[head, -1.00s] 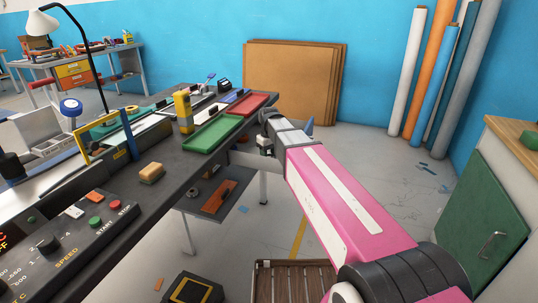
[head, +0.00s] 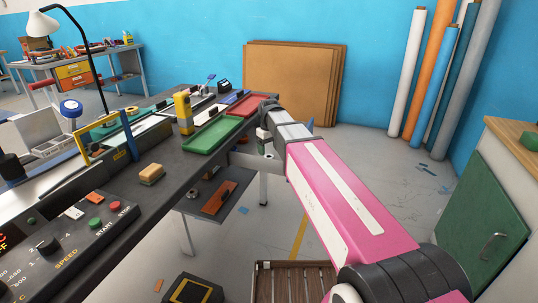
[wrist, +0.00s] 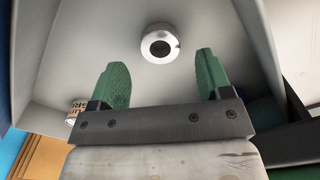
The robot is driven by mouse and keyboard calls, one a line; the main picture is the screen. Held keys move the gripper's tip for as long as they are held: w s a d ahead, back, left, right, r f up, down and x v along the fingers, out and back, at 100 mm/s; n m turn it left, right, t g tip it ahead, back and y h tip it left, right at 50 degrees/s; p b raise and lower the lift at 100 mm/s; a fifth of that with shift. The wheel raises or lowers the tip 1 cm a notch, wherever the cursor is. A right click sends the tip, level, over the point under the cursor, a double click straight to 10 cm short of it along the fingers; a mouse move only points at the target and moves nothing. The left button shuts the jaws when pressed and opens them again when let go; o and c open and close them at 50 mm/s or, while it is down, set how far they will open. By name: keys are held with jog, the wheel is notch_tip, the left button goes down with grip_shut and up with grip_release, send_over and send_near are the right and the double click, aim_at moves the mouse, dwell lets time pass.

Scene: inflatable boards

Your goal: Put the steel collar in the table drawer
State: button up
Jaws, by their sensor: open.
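In the wrist view the steel collar (wrist: 160,30), a pale ring with a dark hole, lies on the floor of a light grey, walled drawer (wrist: 85,50). My gripper (wrist: 161,60) has two green fingers spread wide, with nothing between them. The collar shows just past the fingertips, roughly centred between them, and looks apart from them. In the head view the drawer (head: 245,161) shows as a light grey strip at the table's right edge, largely behind my wrist. The collar and fingers cannot be made out there.
A tape roll (wrist: 76,110) lies by the drawer's left wall. The dark table (head: 165,195) carries a green tray (head: 210,137), a red tray (head: 248,104) and a sponge (head: 151,173). A low shelf (head: 236,200) hangs beneath. A slatted crate (head: 295,283) stands on the floor.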

notch_tip(320, 180, up, 8)
jog(key=shift+r, duration=0.25)
dwell(0.5)
